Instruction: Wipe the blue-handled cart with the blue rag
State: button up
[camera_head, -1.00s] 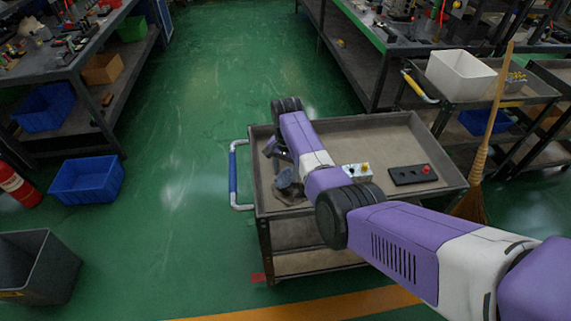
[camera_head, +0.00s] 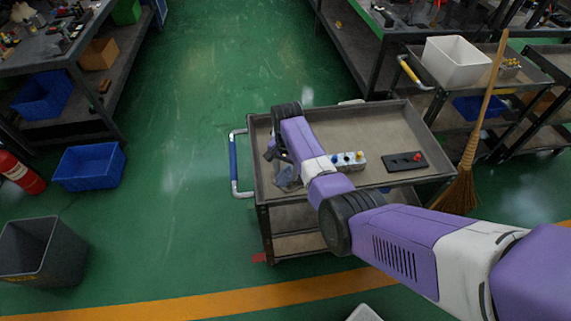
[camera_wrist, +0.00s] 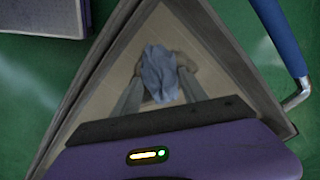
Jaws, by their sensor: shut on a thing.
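The blue-handled cart (camera_head: 395,122) stands in the middle of the head view, with its blue handle (camera_head: 233,165) on the left end. The handle also shows at the upper right of the wrist view (camera_wrist: 280,37). My gripper (camera_wrist: 160,80) is shut on the blue rag (camera_wrist: 158,72), a crumpled pale blue cloth low over the cart's top tray near the handle end. I cannot tell whether the rag touches the tray floor. In the head view, the rag (camera_head: 287,178) shows in part, as my arm hides some of it.
A broom (camera_head: 470,150) leans at a yellow-handled cart with a white bin (camera_head: 458,62). Green floor left of the cart is clear, before a blue crate (camera_head: 90,167).

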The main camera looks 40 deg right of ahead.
jog(key=shift+s+a+r+p, duration=0.2)
jog(key=shift+s+a+p, duration=0.4)
jog(key=shift+s+p, duration=0.3)
jog(key=shift+s+a+f, duration=0.15)
jog(key=shift+s, duration=0.05)
jog(key=shift+s+a, duration=0.4)
jog(key=shift+s, duration=0.15)
notch_tip(320, 180, up, 6)
jog(key=shift+r, duration=0.2)
jog(key=shift+r, duration=1.35)
